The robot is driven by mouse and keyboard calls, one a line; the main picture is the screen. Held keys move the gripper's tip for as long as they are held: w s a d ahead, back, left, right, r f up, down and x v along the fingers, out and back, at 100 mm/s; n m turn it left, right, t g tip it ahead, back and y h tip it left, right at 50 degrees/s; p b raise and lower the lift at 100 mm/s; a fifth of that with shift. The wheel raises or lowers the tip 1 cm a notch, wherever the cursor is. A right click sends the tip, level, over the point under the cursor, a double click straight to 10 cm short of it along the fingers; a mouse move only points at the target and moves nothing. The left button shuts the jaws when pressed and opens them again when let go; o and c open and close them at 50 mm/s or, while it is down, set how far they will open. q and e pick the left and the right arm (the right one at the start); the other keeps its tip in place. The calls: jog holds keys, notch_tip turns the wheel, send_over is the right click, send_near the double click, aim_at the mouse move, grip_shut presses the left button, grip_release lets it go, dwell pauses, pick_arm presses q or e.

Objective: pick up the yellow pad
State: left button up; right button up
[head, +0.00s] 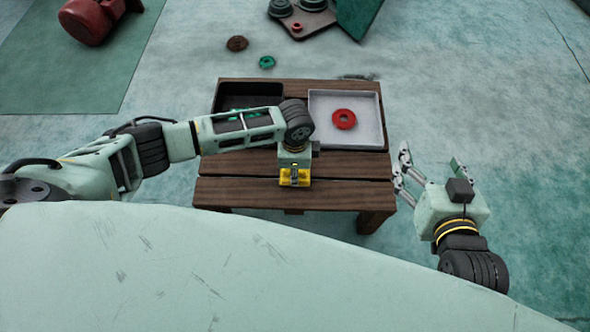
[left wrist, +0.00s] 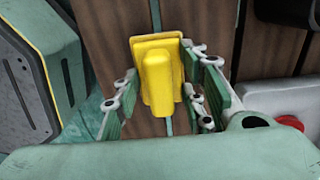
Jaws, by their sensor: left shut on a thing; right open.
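The yellow pad (head: 301,181) shows at the front planks of the low wooden table, under my left gripper (head: 294,173). In the left wrist view the yellow pad (left wrist: 158,80) has a flat plate and a raised block on it. The fingers of my left gripper (left wrist: 161,72) stand on both sides of the pad and are shut on it. I cannot tell whether the pad touches the wood. My right gripper (head: 430,168) is open and empty, beyond the table's right edge.
The wooden table (head: 235,193) carries a black tray (head: 225,100), partly hidden by my left arm, and a white tray (head: 320,104) with a red ring (head: 344,119). A brown ring (head: 237,43) and a green ring (head: 267,62) lie on the floor behind. The right floor is clear.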

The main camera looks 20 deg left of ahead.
pick_arm(q)
jog(key=r, duration=0.1)
jog(key=r+p, duration=0.2)
jog(key=r, duration=0.1)
jog(key=shift+s+d, duration=0.2)
jog(key=shift+d, duration=0.1)
jog(key=s+d+r+p, duration=0.3)
jog(key=s+d+r, duration=0.3)
jog(key=s+d, duration=0.1)
jog(key=shift+d+p, duration=0.3)
jog(key=shift+d, duration=0.45)
pick_arm(e)
jog(key=s+d+f+g+h, duration=0.1)
jog(key=s+d+f+g, duration=0.1)
jog(key=s+f+g, duration=0.2)
jog(key=s+d+f+g+h, duration=0.1)
jog(key=s+d+f+g, duration=0.2)
jog(key=s, duration=0.8)
jog(key=f+g, duration=0.1)
jog(key=g, duration=0.1)
jog(key=shift+s+d+f+g+h, duration=0.25)
jog(key=shift+f+g+h, duration=0.05)
pick_arm(q)
jog(key=shift+r, duration=0.1)
